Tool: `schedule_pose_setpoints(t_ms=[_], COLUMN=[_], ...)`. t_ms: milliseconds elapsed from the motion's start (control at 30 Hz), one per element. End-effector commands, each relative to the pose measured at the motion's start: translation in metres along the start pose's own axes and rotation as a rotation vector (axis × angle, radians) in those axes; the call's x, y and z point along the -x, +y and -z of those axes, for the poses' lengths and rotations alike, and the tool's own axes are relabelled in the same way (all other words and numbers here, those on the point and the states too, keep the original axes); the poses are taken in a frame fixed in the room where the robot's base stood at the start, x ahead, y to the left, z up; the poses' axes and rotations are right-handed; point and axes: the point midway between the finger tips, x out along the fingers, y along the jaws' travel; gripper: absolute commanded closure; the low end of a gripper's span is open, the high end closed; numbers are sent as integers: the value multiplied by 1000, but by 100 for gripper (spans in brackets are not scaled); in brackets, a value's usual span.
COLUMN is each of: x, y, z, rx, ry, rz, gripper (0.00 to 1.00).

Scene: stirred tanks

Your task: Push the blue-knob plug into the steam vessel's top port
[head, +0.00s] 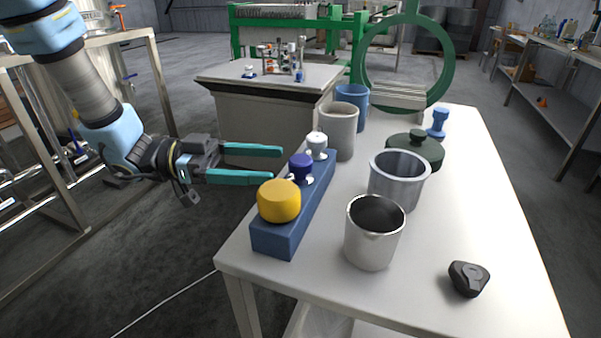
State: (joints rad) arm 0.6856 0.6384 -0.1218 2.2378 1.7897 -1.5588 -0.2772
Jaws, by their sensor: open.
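The dark blue knob of the plug (300,166) stands upright in the middle of a long blue block (275,238) on the white table. A pale flange shows under the knob; anything below it is hidden in the block. My gripper (278,164) comes in from the left with its two teal fingers open and apart. The fingertips are just left of the knob in the picture; I cannot tell whether they touch it. Nothing is between the fingers. I cannot tell for sure which object is the steam vessel, and no top port is clearly visible.
On the block, a yellow knob (279,200) stands in front and a white knob (317,143) behind. A steel beaker (374,243), grey pot (398,188), dark green lid (415,151) and black object (468,279) are to the right. The table's right front is mostly clear.

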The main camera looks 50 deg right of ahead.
Motion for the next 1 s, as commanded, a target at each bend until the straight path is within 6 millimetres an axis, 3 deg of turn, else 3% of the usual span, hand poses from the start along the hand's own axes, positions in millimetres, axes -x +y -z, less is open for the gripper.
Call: schedule_pose_setpoints(t_ms=[267,500,833,1000], x=[-23,-57,-65,-65], y=[1,1,1,1], z=[-1,-4,-5,-5], rx=[3,1,0,0], ry=[-1,-1,0,0], rz=[-1,0,4,4], gripper=[19,19,19,37])
